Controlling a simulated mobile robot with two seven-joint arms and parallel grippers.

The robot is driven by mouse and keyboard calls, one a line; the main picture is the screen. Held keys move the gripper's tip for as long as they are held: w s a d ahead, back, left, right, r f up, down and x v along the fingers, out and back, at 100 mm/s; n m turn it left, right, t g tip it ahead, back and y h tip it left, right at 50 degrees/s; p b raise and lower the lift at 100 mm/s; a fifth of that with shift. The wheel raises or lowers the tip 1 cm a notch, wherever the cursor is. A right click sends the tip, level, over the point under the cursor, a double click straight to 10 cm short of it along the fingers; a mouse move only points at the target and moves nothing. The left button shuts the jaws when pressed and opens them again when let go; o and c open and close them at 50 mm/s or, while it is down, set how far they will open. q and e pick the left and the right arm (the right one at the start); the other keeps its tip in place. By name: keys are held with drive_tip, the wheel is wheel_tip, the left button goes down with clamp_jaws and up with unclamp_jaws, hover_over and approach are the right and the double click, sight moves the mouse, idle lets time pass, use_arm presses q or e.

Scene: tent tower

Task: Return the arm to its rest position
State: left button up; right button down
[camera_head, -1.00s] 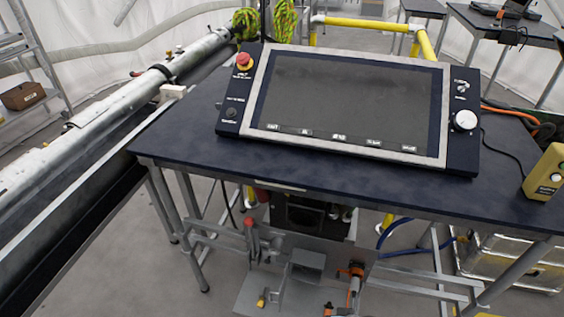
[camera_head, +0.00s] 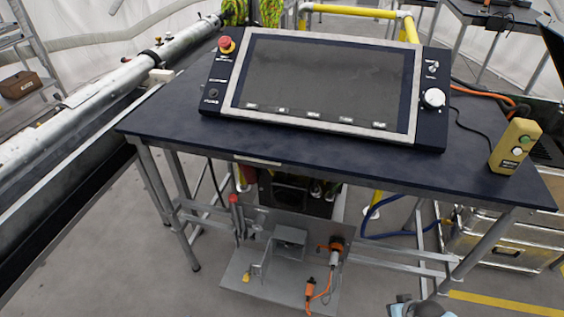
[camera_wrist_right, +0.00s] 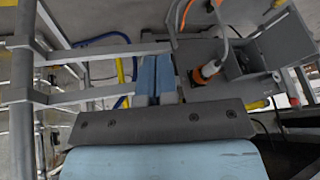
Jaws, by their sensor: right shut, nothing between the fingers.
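My right gripper (camera_wrist_right: 156,82) shows in the right wrist view. Its two light blue fingers are together with nothing between them. It points toward the frame and plate under the table, apart from them as far as I can tell. In the head view a small blue and grey part of my right arm (camera_head: 422,309) shows at the bottom edge. My left gripper is not in view.
A dark table (camera_head: 300,160) carries a control panel (camera_head: 318,85) and a yellow button box (camera_head: 515,146). Below it are a grey plate (camera_head: 262,288) with orange fittings and metal legs. A large pipe (camera_head: 110,85) runs along the left. Metal cases (camera_head: 500,240) stand at right.

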drive_tip(key=d, duration=0.4)
drive_tip(key=s+a+r+n+t, duration=0.25)
drive_tip(key=s+r, duration=0.25)
drive_tip(key=r, duration=0.3)
drive_tip(key=s+a+r+n+t, duration=0.2)
drive_tip(key=s+a+r+n, duration=0.3)
drive_tip(key=r, duration=0.4)
drive_tip(key=a+m+y, duration=0.1)
drive_tip(key=a+m, duration=0.5)
drive_tip(key=a, duration=0.5)
use_arm(q)
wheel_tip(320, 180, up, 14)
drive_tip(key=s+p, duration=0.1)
drive_tip(key=p, duration=1.5)
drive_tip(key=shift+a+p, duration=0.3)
drive_tip(key=shift+p, duration=0.1)
use_arm(e)
wheel_tip(320, 180, up, 15)
drive_tip(key=t, duration=0.1)
drive_tip(key=shift+d+f, duration=0.15)
drive_tip(key=shift+d, duration=0.05)
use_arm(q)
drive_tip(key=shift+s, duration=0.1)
use_arm(e)
drive_tip(key=shift+t, duration=0.25)
